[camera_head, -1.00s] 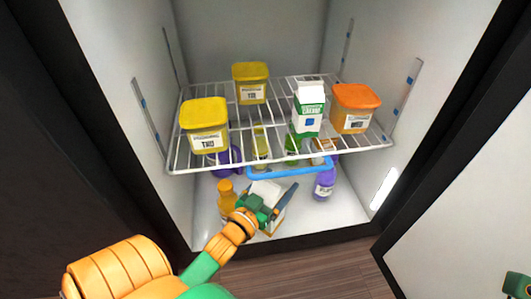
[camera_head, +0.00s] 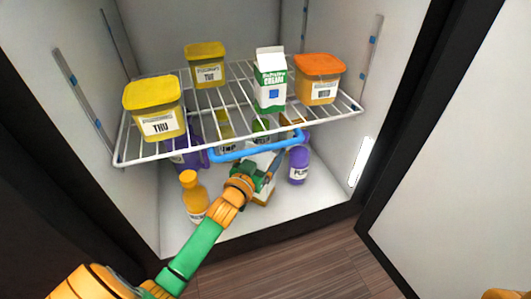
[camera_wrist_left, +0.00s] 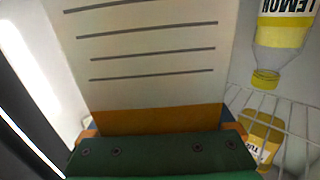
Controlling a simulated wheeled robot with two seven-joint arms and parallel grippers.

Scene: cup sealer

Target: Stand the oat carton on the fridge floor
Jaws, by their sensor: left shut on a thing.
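The oat carton, white with a tan band, is inside the fridge below the wire shelf; its white body (camera_head: 263,160) shows partly behind my left gripper (camera_head: 256,180). My left gripper is shut on it. In the left wrist view the carton's lined white face (camera_wrist_left: 150,60) fills the middle, above the green jaw (camera_wrist_left: 160,155). The fridge floor (camera_head: 225,232) is white. The carton's lower end looks close to the floor, but I cannot tell whether it touches. My right gripper is not in view; only a bit of my orange right arm shows at the lower right.
A yellow-orange bottle (camera_head: 194,195) stands left of the carton, a purple bottle (camera_head: 298,165) right. Yellow and orange tubs and a green-white cream carton (camera_head: 270,82) stand on the shelf.

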